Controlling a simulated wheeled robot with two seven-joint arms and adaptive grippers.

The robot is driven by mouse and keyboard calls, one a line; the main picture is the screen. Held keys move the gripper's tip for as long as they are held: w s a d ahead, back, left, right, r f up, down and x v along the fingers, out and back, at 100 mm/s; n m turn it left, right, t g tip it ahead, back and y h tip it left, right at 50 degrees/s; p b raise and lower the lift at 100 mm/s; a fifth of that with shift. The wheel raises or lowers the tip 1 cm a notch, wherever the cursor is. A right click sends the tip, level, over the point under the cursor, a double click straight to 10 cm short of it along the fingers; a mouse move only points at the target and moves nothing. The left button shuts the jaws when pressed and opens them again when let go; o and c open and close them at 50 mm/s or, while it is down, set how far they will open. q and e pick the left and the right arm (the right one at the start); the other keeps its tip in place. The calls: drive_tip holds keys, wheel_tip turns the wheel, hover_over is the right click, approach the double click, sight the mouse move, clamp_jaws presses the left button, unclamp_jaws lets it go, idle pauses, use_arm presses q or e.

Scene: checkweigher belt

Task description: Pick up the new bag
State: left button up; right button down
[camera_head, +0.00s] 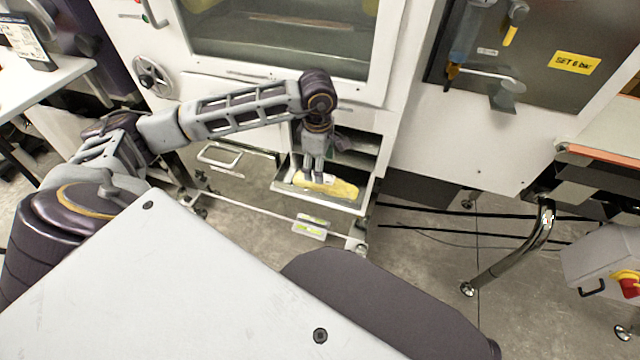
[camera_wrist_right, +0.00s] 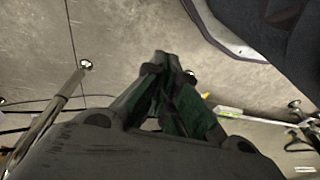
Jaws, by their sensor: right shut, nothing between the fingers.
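A yellow bag (camera_head: 343,189) with a pale patch lies in an open metal tray (camera_head: 353,207) low on the front of the white machine. My left gripper (camera_head: 318,178) points down over the bag, with its fingertips at or just above its top. At this size I cannot tell if the fingers touch the bag or are closed on it. My right gripper (camera_wrist_right: 168,65) shows in the right wrist view, shut and empty, with the floor beyond it; the bag is not seen there. The right gripper is not in the head view.
The white machine (camera_head: 440,125) stands behind the tray, with a window above. A curved metal leg (camera_head: 520,245) stands at right.

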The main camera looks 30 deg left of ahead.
use_arm(q)
drive_tip(key=shift+f, duration=0.2)
use_arm(e)
drive_tip(key=shift+r, duration=0.15)
use_arm(q)
drive_tip(key=shift+f, duration=0.8)
wheel_tip(320, 180, down, 2)
drive_tip(key=shift+w+b, duration=0.1)
drive_tip(key=shift+b, duration=0.35)
drive_tip(key=shift+f, duration=0.8)
use_arm(e)
drive_tip(key=shift+s+a+r, duration=0.15)
drive_tip(key=shift+r, duration=0.35)
